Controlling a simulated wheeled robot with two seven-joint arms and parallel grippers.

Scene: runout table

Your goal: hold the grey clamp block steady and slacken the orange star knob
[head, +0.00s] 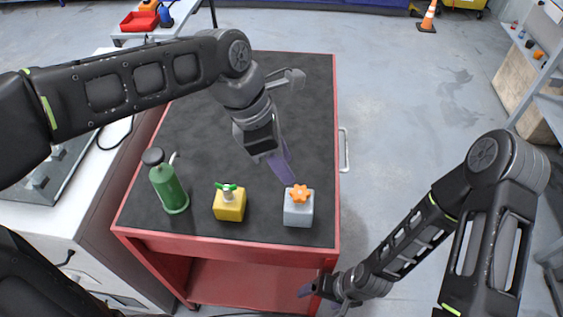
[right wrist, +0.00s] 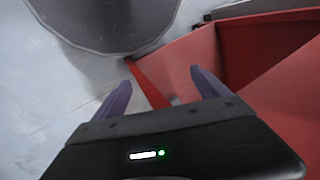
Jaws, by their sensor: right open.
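The grey clamp block (head: 298,214) stands on the dark top of the red cart, near its front right corner. The orange star knob (head: 300,194) sits on top of the block. My left gripper (head: 284,172) hangs above and behind the block, its purple fingers pointing down and apart from the knob. Its fingers overlap in the head view, so its opening is unclear. My right gripper (head: 306,290) is low beside the cart's front right, below the cart top. In the right wrist view its two fingers (right wrist: 160,88) are spread with nothing between them.
A yellow block (head: 229,208) with a green knob (head: 227,187) stands left of the grey block. A green bottle (head: 170,190) stands further left. The cart's red rim (head: 225,244) lies close to my right gripper. The back of the cart top is clear.

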